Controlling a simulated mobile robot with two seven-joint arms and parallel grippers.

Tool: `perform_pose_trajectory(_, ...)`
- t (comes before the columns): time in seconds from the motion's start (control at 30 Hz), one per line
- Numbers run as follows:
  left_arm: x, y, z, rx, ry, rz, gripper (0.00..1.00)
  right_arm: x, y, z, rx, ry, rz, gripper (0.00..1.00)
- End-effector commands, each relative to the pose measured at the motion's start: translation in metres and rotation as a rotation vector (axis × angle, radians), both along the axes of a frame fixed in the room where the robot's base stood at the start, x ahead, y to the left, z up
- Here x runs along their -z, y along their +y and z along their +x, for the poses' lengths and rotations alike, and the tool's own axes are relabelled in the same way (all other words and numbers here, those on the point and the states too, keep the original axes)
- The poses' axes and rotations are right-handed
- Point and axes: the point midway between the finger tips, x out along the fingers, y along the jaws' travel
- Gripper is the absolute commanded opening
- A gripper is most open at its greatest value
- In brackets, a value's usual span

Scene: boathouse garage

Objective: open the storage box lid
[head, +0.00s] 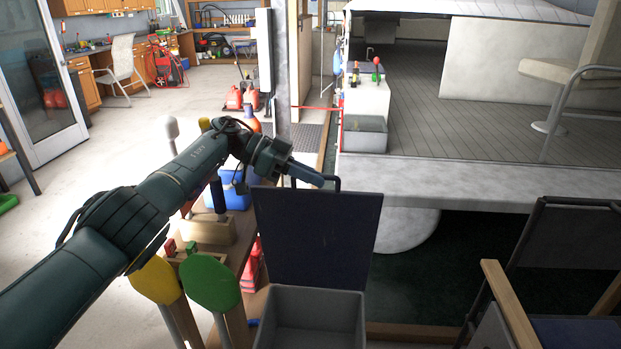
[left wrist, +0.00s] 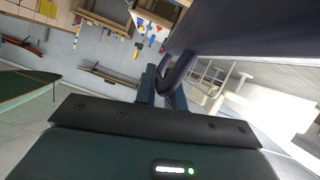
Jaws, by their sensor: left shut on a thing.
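The storage box (head: 310,318) is a grey open-topped bin at the bottom middle of the head view, and its inside looks empty. Its dark lid (head: 318,238) stands raised, nearly upright, at the back of the box. My left gripper (head: 325,182) is at the lid's top edge, shut on the lid's handle (head: 338,184). In the left wrist view the fingers (left wrist: 168,88) meet the dark curved handle (left wrist: 181,72), and the lid (left wrist: 250,32) fills the upper right. My right gripper is not in view.
Yellow (head: 155,281) and green (head: 210,283) paddles stand left of the box, under my left arm. A wooden-armed chair (head: 507,300) is at the right. A boat deck (head: 480,185) lies behind the lid. Open floor (head: 100,160) is at the left.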

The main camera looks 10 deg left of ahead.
Motion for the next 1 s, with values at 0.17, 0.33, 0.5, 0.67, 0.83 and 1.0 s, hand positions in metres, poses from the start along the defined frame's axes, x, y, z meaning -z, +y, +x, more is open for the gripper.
perform_pose_trajectory(0.17, 0.0038, 0.0012, 0.001, -0.006, 0.004, 0.01, 0.0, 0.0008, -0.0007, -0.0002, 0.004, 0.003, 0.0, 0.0)
perform_pose_trajectory(0.33, 0.0045, 0.0013, 0.0009, -0.006, 0.004, 0.012, 0.0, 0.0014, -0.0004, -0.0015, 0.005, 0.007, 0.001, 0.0)
perform_pose_trajectory(0.5, 0.0052, 0.0014, 0.0007, -0.006, 0.005, 0.013, 0.12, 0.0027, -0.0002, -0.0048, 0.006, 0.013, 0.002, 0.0)
perform_pose_trajectory(0.67, 0.0038, 0.001, 0.0005, -0.004, 0.004, 0.01, 0.26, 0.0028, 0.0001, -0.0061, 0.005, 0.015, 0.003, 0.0)
perform_pose_trajectory(0.83, 0.0025, 0.0006, 0.0004, -0.003, 0.003, 0.008, 0.32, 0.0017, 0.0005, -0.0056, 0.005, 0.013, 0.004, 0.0)
perform_pose_trajectory(1.0, 0.0015, 0.0006, 0.0003, -0.002, 0.002, 0.006, 0.32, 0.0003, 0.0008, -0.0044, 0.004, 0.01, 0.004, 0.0)
